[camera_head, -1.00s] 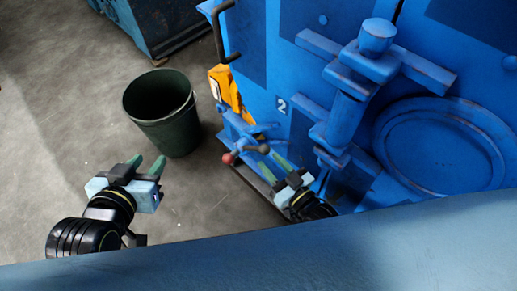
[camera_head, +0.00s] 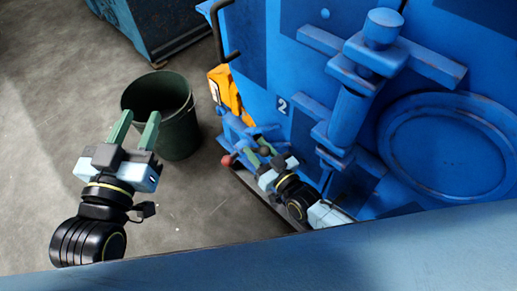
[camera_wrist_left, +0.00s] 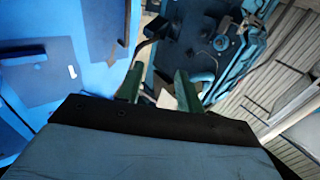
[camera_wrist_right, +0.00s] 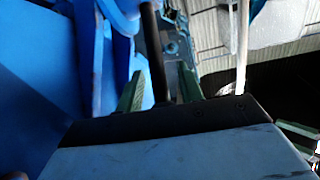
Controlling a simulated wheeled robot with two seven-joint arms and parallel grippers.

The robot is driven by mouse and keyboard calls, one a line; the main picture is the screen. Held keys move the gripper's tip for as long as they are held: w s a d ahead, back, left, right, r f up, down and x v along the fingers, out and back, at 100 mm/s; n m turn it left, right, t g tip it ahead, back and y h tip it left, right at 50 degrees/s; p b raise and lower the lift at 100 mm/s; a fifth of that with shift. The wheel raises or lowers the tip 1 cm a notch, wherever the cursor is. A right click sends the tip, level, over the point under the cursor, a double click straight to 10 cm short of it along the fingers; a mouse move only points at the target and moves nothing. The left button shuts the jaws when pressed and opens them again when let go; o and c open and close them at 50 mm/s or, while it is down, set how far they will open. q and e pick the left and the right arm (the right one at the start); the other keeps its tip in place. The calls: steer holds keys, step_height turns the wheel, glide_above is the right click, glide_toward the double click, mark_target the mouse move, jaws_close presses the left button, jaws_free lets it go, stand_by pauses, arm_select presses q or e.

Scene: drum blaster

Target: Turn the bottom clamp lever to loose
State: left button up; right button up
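Low on the blue machine (camera_head: 300,60) is a small blue clamp mechanism (camera_head: 238,130) with a red-ball lever (camera_head: 228,160) and a dark, brownish ball (camera_head: 264,151). My right gripper (camera_head: 259,152) is at this mechanism, its green fingers apart on either side of the dark ball. In the right wrist view a black rod (camera_wrist_right: 154,50) runs between the two open fingers; contact cannot be told. Which lever is the bottom clamp one is not marked. My left gripper (camera_head: 137,127) is open and empty, left of the machine, with its fingers also apart in the left wrist view (camera_wrist_left: 160,88).
A dark green bin (camera_head: 180,135) stands on the floor behind my left gripper. An orange part (camera_head: 224,92) and a black crank handle (camera_head: 222,35) are above the clamp. A blue ledge (camera_head: 300,250) crosses the front. The floor at left is clear.

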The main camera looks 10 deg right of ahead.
jaws_close()
